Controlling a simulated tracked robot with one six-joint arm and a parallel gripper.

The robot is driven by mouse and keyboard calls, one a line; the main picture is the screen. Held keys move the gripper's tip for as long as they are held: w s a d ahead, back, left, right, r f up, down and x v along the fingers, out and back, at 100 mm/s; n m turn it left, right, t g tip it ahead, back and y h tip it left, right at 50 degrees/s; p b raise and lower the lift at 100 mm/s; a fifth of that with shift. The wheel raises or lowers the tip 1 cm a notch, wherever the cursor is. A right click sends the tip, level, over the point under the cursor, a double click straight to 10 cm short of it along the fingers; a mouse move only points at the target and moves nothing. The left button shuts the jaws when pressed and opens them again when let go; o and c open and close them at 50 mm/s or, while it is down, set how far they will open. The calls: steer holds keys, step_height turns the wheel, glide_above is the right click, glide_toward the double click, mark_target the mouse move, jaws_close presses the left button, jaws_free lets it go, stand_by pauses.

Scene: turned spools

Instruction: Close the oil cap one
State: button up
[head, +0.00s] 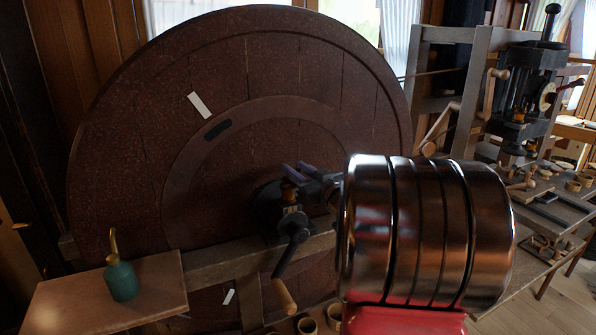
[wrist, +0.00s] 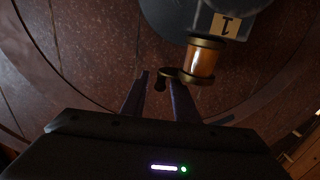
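Oil cup one, an amber glass cup (wrist: 203,60) with brass ends, stands on a dark bearing housing with a tag marked 1 (wrist: 228,26), which appears upside down in the wrist view. A brass cap piece (wrist: 187,77) with a small knob sits at the cup's end nearest my gripper. I cannot tell whether the cap is open or closed. My gripper (wrist: 159,79) is open, its fingers apart, with the knob seen between or just beyond the tips. Contact is unclear. In the head view the cup (head: 289,191) is small, just below my gripper (head: 296,168).
A large dark red-brown wheel (head: 130,130) stands behind the bearing. A crank with a wooden handle (head: 285,297) hangs below it. A green oil can (head: 121,279) stands on a wooden shelf (head: 70,305) at left. A cluttered bench (head: 560,215) is at right.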

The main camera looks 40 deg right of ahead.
mark_target(290, 187)
jaws_close()
